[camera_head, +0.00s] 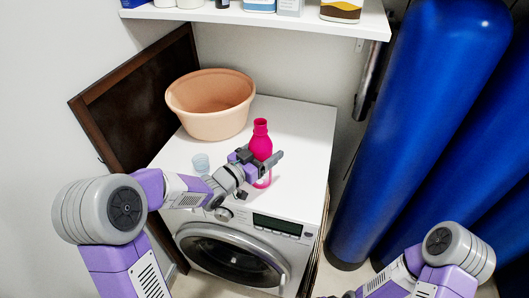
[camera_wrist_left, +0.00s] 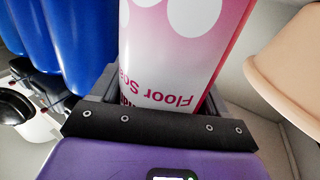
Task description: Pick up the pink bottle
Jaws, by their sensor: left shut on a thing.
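The pink bottle (camera_head: 260,140) stands upright over the white washing machine's top (camera_head: 297,125), near its front. In the left wrist view the bottle (camera_wrist_left: 170,55) shows close up, with white spots and "Floor Soap" lettering upside down. My left gripper (camera_head: 262,163) is shut on the bottle's body, with its fingers on both sides of it. I cannot tell whether the bottle's base touches the machine top. My right arm (camera_head: 425,265) is at the lower right of the head view; its gripper is out of view.
A shelf (camera_head: 270,18) with containers hangs above. Large blue cylinders (camera_head: 415,130) stand at the right. The machine top's right side is clear.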

